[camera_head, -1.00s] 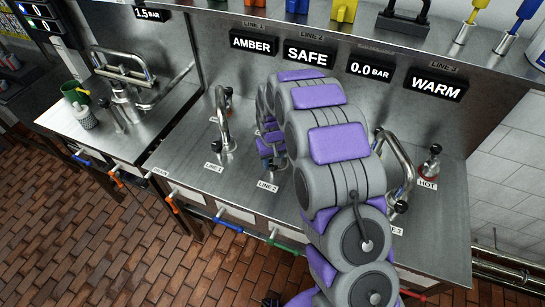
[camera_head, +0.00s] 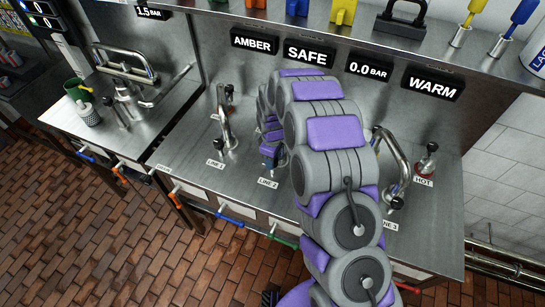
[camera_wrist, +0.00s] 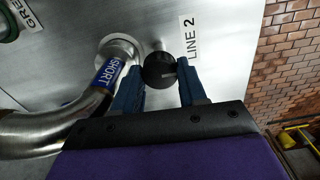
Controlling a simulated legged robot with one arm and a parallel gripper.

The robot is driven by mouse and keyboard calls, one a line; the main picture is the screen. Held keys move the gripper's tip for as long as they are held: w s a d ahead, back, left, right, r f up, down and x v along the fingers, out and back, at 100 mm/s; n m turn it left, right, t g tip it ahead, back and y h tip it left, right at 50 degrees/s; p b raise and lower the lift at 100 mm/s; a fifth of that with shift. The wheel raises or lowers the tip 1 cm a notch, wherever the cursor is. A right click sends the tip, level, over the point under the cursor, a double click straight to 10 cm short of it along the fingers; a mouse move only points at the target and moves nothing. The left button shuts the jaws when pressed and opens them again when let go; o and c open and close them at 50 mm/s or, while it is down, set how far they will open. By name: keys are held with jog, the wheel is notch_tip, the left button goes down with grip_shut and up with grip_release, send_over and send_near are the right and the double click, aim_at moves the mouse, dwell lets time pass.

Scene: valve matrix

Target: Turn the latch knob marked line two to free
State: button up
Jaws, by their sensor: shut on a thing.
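The black latch knob (camera_wrist: 159,70) sits beside the "LINE 2" label (camera_wrist: 191,40) in the wrist view, with a pale mark on its face. My gripper (camera_wrist: 160,76) has its two blue fingers on either side of the knob, shut on it. In the head view my gripper (camera_head: 270,152) is at the line two fixture, just above its label (camera_head: 268,183), and my purple and grey arm hides most of that fixture. The sign (camera_head: 308,53) above line two reads "SAFE".
A curved steel pipe (camera_wrist: 75,117) with a blue "SHORT" tag (camera_wrist: 108,73) stands close to the left finger. Line one's tap (camera_head: 224,120) and line three's tap (camera_head: 394,160) stand on either side of my arm. An overhead shelf (camera_head: 350,32) runs along the back.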

jog(key=shift+n, duration=0.4)
jog(key=o, duration=1.1)
jog(key=shift+c, duration=0.2)
jog(key=shift+r, duration=0.1)
notch_tip(320, 180, up, 17)
jog(key=p, duration=0.1)
jog(key=shift+a, duration=0.1)
